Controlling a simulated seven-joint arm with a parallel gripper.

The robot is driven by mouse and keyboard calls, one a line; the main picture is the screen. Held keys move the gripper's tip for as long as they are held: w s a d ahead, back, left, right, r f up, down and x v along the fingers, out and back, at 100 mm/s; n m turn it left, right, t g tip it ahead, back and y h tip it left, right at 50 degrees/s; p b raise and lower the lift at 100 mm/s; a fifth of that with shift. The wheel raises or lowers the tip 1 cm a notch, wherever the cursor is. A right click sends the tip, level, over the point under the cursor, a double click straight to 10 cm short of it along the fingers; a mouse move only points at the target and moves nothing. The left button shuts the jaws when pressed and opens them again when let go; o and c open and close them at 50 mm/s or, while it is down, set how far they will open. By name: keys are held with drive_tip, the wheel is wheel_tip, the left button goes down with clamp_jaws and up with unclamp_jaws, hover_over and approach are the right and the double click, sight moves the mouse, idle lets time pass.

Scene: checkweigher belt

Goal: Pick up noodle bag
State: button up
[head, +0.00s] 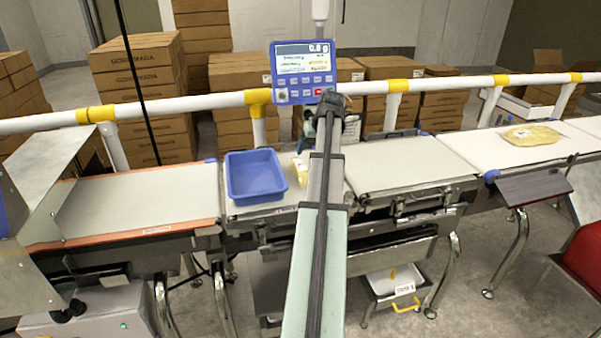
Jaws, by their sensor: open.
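A yellow noodle bag (531,135) lies flat on the white belt at the far right. A second pale yellow item (299,168), perhaps another noodle bag, sits just right of the blue tray; my arm hides part of it. My gripper (305,147) is at the far end of my arm, above and behind this second item and far from the bag on the right. It is open, but its fingers are mostly hidden by the arm. I see no bag between them.
A blue tray (254,194) stands on the middle section. A scale display (304,72) rises behind it. A white rail (200,104) with yellow joints runs along the back. The left belt (140,200) and the right-middle belt (405,164) are clear. Stacked cartons (140,95) stand behind.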

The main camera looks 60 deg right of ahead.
sight(303, 167)
drive_tip(key=x, duration=1.2)
drive_tip(key=shift+f, duration=0.15)
drive_tip(key=shift+c, duration=0.2)
drive_tip(key=c, duration=1)
drive_tip(key=shift+o, duration=0.2)
